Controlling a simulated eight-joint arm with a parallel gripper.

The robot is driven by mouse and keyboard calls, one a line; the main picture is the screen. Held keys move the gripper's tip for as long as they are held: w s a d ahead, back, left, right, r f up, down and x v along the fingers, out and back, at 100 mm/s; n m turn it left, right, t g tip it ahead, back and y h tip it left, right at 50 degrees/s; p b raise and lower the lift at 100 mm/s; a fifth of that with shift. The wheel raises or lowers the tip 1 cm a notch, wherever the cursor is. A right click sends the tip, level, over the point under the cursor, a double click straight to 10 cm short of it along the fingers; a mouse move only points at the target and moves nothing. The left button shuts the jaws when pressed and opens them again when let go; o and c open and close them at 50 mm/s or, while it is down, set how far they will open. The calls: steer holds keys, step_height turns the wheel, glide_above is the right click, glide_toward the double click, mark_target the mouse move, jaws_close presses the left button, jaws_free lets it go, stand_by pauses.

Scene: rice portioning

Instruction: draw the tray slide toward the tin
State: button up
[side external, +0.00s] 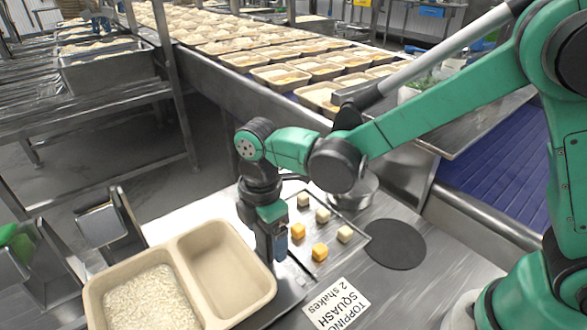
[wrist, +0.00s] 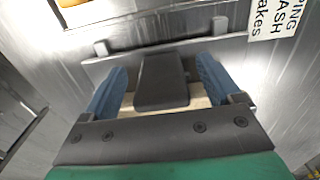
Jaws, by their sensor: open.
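My gripper (side external: 276,250) points down at the right edge of the beige two-compartment tray (side external: 192,245), whose left compartment holds rice (side external: 150,299). In the wrist view, my gripper's blue fingers (wrist: 160,88) are open, one on each side of a dark block (wrist: 162,72). The block looks like the tray slide's handle; I cannot tell whether the fingers touch it. A grey bar with two small posts (wrist: 220,26) runs just beyond it. A round metal container (side external: 356,192), probably the tin, stands behind my gripper to the right, partly hidden by my arm.
Several pale and orange cubes (side external: 320,252) lie on a flat area right of my gripper. A dark disc (side external: 395,244) lies further right. A "TOPPING SQUASH 2 shakes" card (side external: 337,304) lies in front. A conveyor (side external: 220,70) with filled trays runs behind.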

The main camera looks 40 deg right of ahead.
steer(key=shift+r, duration=2.8)
steer(key=s+d+r+m+t, duration=0.2)
steer(key=s+d+m+t, duration=0.1)
steer(key=d+m, duration=0.4)
steer(key=s+d+r+m+t, duration=0.1)
steer(key=s+d+m+t, duration=0.1)
steer(key=d+m+t, duration=0.2)
steer(key=d+m, duration=0.3)
steer(key=m, duration=0.4)
steer(key=shift+s+d+r, duration=0.35)
steer(key=shift+s+r, duration=0.05)
